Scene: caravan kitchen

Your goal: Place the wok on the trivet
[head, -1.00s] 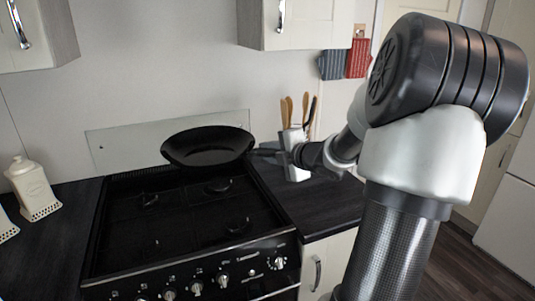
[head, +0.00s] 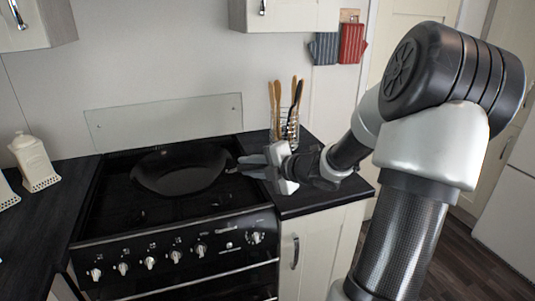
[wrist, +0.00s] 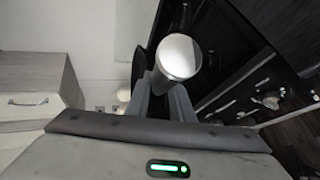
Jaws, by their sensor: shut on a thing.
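The black wok (head: 180,171) is over the back part of the black hob in the head view, bowl upward and roughly level. I cannot tell whether it touches the hob. My gripper (head: 246,167) is to the right of the wok, shut on its handle, which points right. In the wrist view my gripper's fingers (wrist: 165,98) show beside a pale round-ended piece, which seems to be the handle's end. No separate trivet can be made out; the dark supports on the hob (head: 115,213) are hard to see.
A utensil holder (head: 285,128) with wooden-handled tools stands on the right counter, close behind my gripper. A glass splashback (head: 165,122) rises behind the hob. A cream canister (head: 34,160) stands on the left counter. The front of the hob is clear.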

